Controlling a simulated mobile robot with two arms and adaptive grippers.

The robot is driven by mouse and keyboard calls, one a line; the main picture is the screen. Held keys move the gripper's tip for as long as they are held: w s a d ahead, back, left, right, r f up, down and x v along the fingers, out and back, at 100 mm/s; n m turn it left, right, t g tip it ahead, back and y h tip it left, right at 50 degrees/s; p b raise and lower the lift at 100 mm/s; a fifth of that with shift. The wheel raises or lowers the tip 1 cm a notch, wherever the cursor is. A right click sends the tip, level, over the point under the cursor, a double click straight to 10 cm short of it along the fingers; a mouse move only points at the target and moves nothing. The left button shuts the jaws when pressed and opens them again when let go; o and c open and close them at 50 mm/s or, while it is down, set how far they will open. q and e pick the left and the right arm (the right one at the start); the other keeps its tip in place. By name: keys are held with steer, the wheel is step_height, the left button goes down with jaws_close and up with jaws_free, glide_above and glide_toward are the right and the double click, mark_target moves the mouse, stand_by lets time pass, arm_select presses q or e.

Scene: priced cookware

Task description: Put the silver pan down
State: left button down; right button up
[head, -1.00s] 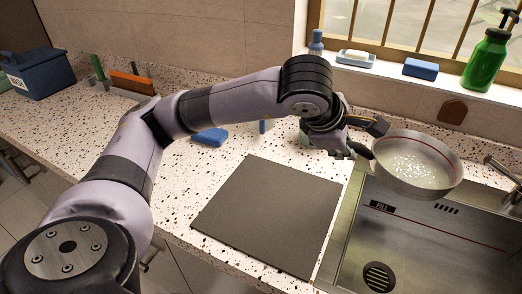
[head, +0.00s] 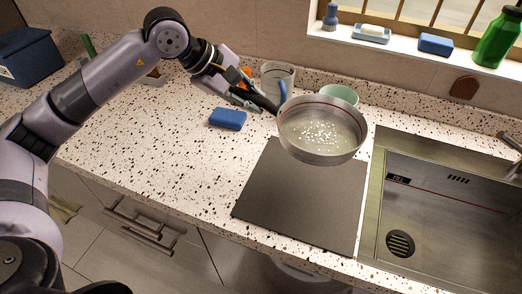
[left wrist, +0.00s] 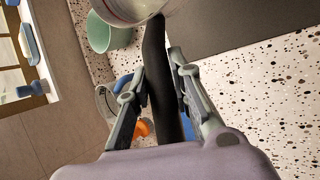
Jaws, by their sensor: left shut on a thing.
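The silver pan (head: 322,150) has a red line inside its rim and holds what looks like liquid with white bubbles or specks. It hangs over the back part of a dark grey square mat (head: 300,205) on the counter; the gap below it is hard to judge. My left gripper (head: 254,98) is shut on the pan's black handle, to the left of the bowl. In the left wrist view the handle (left wrist: 156,60) runs between the two fingers (left wrist: 154,88), and only the pan's edge (left wrist: 135,10) shows. My right gripper is not in view.
A clear container (head: 279,75) and a pale green bowl (head: 341,96) stand behind the pan. A blue sponge (head: 227,119) lies left of the mat. The sink (head: 450,210) is at the right. The mat's front is bare.

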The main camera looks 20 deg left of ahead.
arm_select(q)
step_height(320, 180, down, 14)
steer(key=p, duration=0.2)
steer(key=shift+p, duration=0.3)
steer(key=shift+f, duration=0.4)
steer(key=c, duration=1.5)
jaws_free()
steer(key=shift+f, duration=0.1)
steer(key=shift+o, duration=0.3)
